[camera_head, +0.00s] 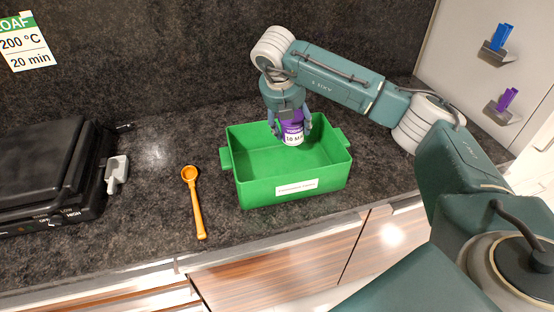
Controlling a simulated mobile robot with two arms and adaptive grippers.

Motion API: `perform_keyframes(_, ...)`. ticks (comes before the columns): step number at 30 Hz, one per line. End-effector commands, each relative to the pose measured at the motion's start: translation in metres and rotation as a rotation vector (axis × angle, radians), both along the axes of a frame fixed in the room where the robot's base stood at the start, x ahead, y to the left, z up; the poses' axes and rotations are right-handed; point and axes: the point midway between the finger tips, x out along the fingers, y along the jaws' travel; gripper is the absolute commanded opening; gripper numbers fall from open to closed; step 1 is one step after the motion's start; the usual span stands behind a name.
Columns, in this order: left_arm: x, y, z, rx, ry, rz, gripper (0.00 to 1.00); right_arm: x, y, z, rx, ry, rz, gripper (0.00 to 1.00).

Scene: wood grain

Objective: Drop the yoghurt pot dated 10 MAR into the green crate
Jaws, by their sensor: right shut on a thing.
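The green crate (250,187) stands on the dark counter, with a white label on its front wall. The yoghurt pot (293,139) is purple and white, and its white band reads "10 M", the rest being cut off. My right gripper (290,126) points down and is shut on the pot, holding it upright over the back right part of the crate. I cannot tell exactly how far the pot's bottom is from the crate floor. My left gripper is not in view.
An orange spoon (196,205) lies left of the crate. A black appliance (45,170) stands at the far left, beside a small grey scoop-like thing (117,172). Blue (501,37) and purple (507,98) items hang on the right wall. The crate's visible floor is empty.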

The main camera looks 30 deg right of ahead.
Motion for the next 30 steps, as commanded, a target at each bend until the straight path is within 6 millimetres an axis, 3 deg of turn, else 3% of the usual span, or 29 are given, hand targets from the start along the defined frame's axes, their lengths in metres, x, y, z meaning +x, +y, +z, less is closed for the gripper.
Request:
perform_keyframes(3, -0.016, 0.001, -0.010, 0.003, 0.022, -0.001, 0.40, 0.000, 0.000, -0.017, 0.000, 0.000, 0.000, 0.27)
perform_keyframes(8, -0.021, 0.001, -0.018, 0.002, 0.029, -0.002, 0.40, 0.000, 0.000, -0.035, 0.000, -0.001, 0.000, 0.27)
perform_keyframes(17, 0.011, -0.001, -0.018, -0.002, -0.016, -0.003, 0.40, 0.000, 0.000, -0.045, 0.000, -0.001, 0.000, 0.27)
perform_keyframes(20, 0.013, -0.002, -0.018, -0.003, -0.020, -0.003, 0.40, 0.000, 0.000, -0.044, 0.000, -0.001, 0.000, 0.27)
perform_keyframes(21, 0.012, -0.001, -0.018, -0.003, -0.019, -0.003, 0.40, 0.000, 0.000, -0.044, 0.000, -0.001, 0.000, 0.65)
perform_keyframes(24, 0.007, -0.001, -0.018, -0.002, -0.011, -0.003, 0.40, 0.000, 0.000, -0.045, 0.000, -0.001, 0.000, 0.83)
perform_keyframes(30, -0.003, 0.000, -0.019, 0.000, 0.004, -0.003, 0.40, 0.000, 0.000, -0.045, 0.001, -0.001, 0.000, 0.83)
